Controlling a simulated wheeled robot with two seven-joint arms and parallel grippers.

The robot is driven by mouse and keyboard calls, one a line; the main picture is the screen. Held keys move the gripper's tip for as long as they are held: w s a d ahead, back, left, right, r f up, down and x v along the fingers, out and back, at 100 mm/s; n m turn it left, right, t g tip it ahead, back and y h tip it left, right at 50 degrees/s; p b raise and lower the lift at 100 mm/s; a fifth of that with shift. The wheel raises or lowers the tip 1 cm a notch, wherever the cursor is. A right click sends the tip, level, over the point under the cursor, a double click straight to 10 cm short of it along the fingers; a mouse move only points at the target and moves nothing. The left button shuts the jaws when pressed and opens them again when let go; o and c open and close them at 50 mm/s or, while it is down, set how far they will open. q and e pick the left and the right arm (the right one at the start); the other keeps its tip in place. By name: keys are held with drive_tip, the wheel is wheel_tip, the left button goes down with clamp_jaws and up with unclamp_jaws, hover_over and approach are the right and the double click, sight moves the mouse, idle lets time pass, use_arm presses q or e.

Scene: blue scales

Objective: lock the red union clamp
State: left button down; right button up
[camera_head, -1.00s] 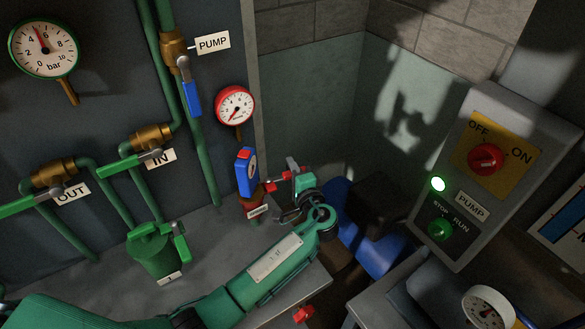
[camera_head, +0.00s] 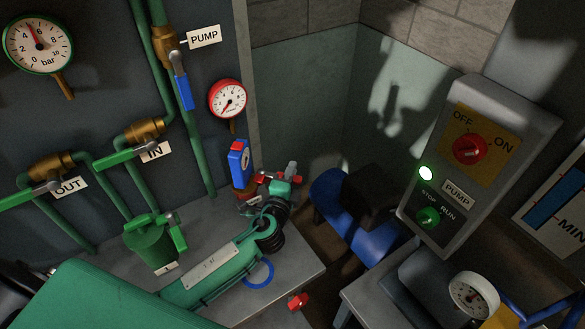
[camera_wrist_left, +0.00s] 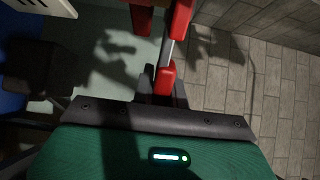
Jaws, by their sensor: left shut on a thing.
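The red union clamp (camera_head: 244,194) stands on the bench below a small blue gauge block in the head view, small and dark, partly covered by my left wrist. My left gripper (camera_head: 266,182) reaches it from the right, its teal hand and red finger pieces close against it. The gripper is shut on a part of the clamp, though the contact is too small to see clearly. Whether the clamp is locked cannot be told.
The blue gauge block (camera_head: 240,158) rises just above the clamp. A green canister (camera_head: 150,246) stands left on the bench. A pump switch box (camera_head: 477,165) with a lit green lamp is at right. A blue object (camera_head: 345,215) lies behind the bench's right edge.

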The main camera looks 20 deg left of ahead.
use_arm(q)
drive_tip(key=shift+s+d+f+m+h, duration=0.1)
drive_tip(key=shift+s+m+h, duration=0.3)
drive_tip(key=shift+h, duration=0.3)
drive_tip(key=shift+s+d+m+h, duration=0.1)
drive_tip(key=shift+s+m+h, duration=0.2)
drive_tip(key=shift+m+h, duration=0.3)
drive_tip(key=shift+s+h, duration=0.15)
drive_tip(key=shift+h, duration=0.35)
drive_tip(key=c, duration=1.4)
unclamp_jaws()
drive_tip(key=shift+s, duration=0.1)
drive_tip(key=s+a+b, duration=0.2)
drive_tip(key=s+b, duration=0.2)
drive_tip(key=s, duration=0.9)
drive_tip(key=shift+s, duration=0.25)
